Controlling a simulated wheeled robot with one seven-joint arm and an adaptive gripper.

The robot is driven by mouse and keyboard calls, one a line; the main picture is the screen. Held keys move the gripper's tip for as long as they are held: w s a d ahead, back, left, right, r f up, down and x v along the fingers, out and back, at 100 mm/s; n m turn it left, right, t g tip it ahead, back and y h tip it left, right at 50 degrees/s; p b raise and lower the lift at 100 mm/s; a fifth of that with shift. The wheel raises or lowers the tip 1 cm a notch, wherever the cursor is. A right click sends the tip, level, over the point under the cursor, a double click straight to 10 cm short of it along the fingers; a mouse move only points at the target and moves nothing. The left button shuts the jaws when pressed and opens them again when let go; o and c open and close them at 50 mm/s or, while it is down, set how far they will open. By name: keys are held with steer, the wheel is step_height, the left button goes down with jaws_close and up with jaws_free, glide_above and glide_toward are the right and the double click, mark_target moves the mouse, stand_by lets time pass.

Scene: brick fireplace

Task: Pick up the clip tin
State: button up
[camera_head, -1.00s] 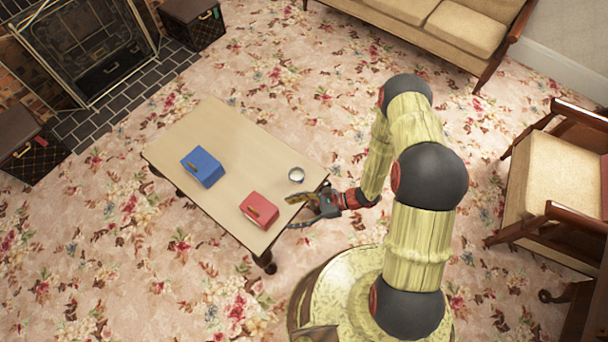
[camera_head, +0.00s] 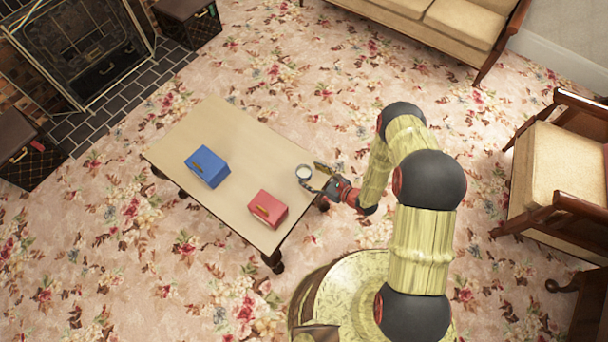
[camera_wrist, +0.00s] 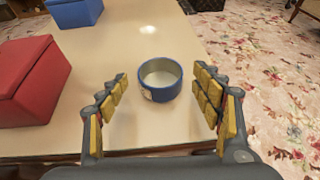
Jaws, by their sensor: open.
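The clip tin is most likely the small round open-topped tin (camera_wrist: 161,92), blue outside with a pale inside and a light patch on its side. It stands upright near the table's end. In the head view the tin (camera_head: 304,172) shows as a small pale ring. My gripper (camera_wrist: 165,104) is open, with yellow-padded fingers spread to the left and right of the tin in the wrist view. The tin lies slightly beyond the fingertips, and nothing is held. In the head view my gripper (camera_head: 318,178) is at the table's right end, close beside the tin.
A red box (camera_head: 268,209) and a blue box (camera_head: 207,167) stand on the pale table (camera_head: 235,125), left of the tin. The table's edge runs close to the tin. A sofa (camera_head: 440,25), an armchair (camera_head: 560,170) and a fireplace (camera_head: 80,50) stand around.

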mark_target(298, 169)
steer(key=shift+b+x, duration=0.35)
steer(key=shift+x, duration=1.25)
steer(key=shift+c, duration=1.3)
steer(key=c, duration=0.7)
steer(key=shift+c, duration=0.2)
